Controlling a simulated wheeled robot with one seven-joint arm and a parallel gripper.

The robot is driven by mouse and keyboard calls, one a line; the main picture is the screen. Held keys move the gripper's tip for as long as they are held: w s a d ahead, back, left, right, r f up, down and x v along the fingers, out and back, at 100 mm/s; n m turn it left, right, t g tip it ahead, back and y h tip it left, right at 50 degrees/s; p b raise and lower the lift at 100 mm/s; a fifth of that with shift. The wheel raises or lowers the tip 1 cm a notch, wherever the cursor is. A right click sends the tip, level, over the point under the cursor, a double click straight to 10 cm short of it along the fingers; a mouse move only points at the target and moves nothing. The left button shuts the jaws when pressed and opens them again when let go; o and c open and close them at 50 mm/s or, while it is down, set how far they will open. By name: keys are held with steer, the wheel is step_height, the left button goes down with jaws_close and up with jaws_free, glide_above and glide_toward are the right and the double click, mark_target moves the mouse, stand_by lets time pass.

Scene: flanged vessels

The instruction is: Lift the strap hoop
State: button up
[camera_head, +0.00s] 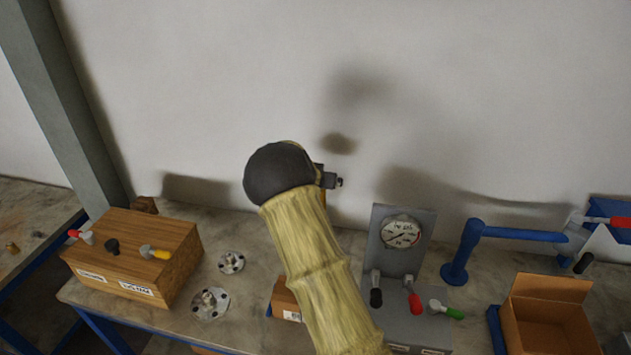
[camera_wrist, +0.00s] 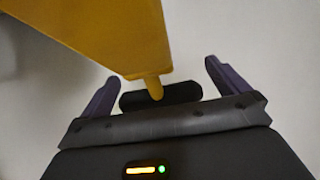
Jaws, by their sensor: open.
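In the wrist view my gripper (camera_wrist: 161,72) is open, with its two purple fingers wide apart. A yellow flat-sided piece (camera_wrist: 120,35) fills the upper middle of that view and narrows to a small tab between the fingers. A dark rounded bar (camera_wrist: 180,94) lies crosswise behind the tab, near the palm. I cannot tell whether either is the strap hoop, or whether they touch. In the head view my gripper (camera_head: 331,181) shows only in part behind my forearm, in front of the wall. No strap hoop can be clearly made out there.
A wooden box (camera_head: 130,255) with coloured levers and two flanged fittings (camera_head: 210,303) stand on the bench at left. A grey gauge panel (camera_head: 385,262), a blue pipe (camera_head: 515,234) and an open carton (camera_head: 545,325) stand at right. My arm hides part of the bench's middle.

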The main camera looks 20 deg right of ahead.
steer(key=b+v, duration=0.1)
steer(key=v, duration=1.5)
steer(key=shift+s+f+b, duration=0.15)
steer(key=shift+f+b, duration=0.05)
steer(key=shift+b, duration=0.15)
steer(key=s+a+f+n+g+y, duration=0.1)
steer(key=s+a+f+n+g, duration=0.1)
steer(key=s, duration=0.7)
steer(key=s+a+f+n+g+y+b, duration=0.1)
steer(key=s+a+f+n+g+y, duration=0.1)
steer(key=s+f, duration=0.3)
steer(key=s+a+f+n+g+y+b, duration=0.1)
steer(key=s+a+f+n+g+y, duration=0.1)
steer(key=s, duration=1.2)
steer(key=shift+a+f, duration=0.75)
steer(key=shift+f, duration=0.15)
steer(key=shift+w, duration=0.15)
